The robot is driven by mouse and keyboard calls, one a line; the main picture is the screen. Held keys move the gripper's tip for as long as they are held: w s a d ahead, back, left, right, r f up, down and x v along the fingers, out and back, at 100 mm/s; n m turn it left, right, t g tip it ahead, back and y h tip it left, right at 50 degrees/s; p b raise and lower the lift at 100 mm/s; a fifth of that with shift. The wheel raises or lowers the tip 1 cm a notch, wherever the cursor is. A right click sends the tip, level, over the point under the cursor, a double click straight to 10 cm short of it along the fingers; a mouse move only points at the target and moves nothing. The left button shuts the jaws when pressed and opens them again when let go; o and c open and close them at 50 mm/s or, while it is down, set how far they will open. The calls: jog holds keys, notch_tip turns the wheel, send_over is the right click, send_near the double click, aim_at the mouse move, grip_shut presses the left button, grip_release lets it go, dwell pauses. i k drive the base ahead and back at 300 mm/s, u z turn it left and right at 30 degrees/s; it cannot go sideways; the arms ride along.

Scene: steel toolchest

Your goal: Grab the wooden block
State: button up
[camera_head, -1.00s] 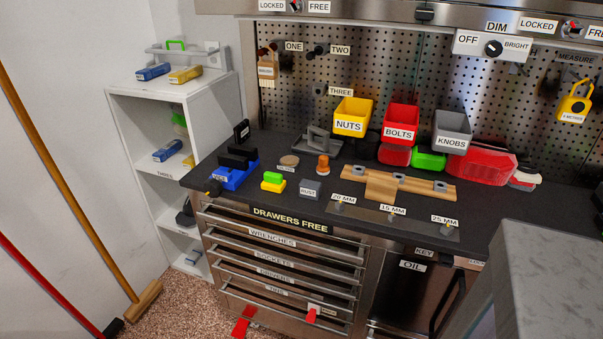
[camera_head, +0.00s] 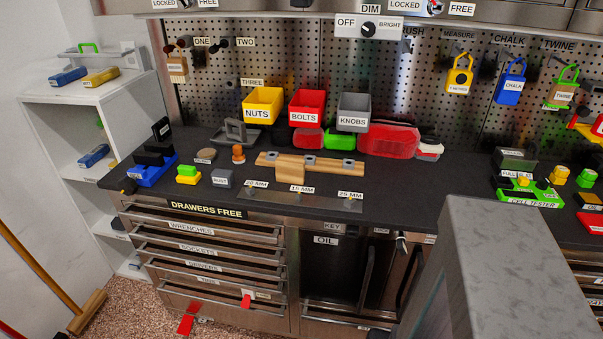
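A light wooden block (camera_head: 290,170) is on the dark workbench top (camera_head: 225,202). It sits at the front left of a long wooden strip (camera_head: 338,167) that carries several grey metal fittings, and it appears to touch the strip. I cannot tell whether the two are joined. Another small wooden piece with a label (camera_head: 177,67) hangs on the pegboard at upper left. My gripper is not in view.
Yellow NUTS (camera_head: 262,113), red BOLTS (camera_head: 304,118) and grey KNOBS (camera_head: 352,122) bins stand behind the strip. A grey RUST block (camera_head: 221,178) is left of it. A tall grey speckled slab (camera_head: 500,230) blocks the lower right. Drawers (camera_head: 205,236) below stand partly open.

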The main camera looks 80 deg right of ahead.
aim_at(291, 171)
jog(key=u, duration=0.65)
jog(key=k, duration=0.15)
jog(key=z, duration=2.9)
jog(key=k, duration=0.5)
jog(key=z, duration=0.05)
jog(key=i, duration=0.35)
